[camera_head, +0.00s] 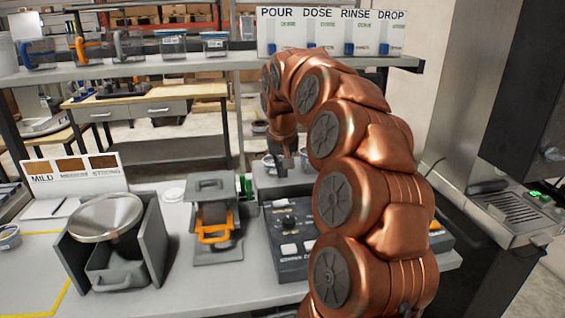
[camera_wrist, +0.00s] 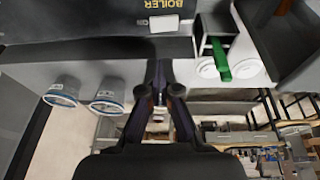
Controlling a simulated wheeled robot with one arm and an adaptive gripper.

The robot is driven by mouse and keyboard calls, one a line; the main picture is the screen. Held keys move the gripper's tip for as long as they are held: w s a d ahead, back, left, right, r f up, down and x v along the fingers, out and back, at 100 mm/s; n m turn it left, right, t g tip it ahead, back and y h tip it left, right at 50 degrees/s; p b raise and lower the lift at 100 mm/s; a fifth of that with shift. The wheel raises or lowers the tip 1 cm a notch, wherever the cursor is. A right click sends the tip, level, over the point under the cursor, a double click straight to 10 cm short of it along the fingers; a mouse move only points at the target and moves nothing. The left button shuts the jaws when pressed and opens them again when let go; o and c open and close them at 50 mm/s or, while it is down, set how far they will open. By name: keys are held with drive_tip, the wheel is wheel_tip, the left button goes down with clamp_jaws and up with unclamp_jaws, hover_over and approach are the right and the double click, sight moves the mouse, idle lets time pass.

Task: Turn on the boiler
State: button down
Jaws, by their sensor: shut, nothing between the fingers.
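My gripper (camera_wrist: 160,92) is shut and empty, its fingertips close together. In the head view my gripper (camera_head: 282,168) points down behind the control panel (camera_head: 278,267). In the wrist view a dark panel carries yellow lettering, BOILER (camera_wrist: 174,4), and a white switch (camera_wrist: 163,24) beside it at the top edge. The fingertips appear apart from that switch. I cannot tell whether the switch is on. In the head view the dark control panel shows a black knob and pale buttons; my arm covers its right part.
Two cups (camera_wrist: 61,91) (camera_wrist: 108,95) stand close to my gripper. A green handle (camera_wrist: 221,60) is on the other side. A grey unit with an orange handle (camera_head: 215,232) and a metal pan (camera_head: 105,217) occupy the counter. A shelf (camera_head: 200,62) runs behind.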

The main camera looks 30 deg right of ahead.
sight(284, 201)
drive_tip(key=x, duration=0.2)
drive_tip(key=p+x, duration=0.1)
drive_tip(key=x, duration=0.5)
drive_tip(key=shift+s+p, duration=0.3)
drive_tip(key=shift+d+f, duration=0.1)
drive_tip(key=shift+f, duration=0.85)
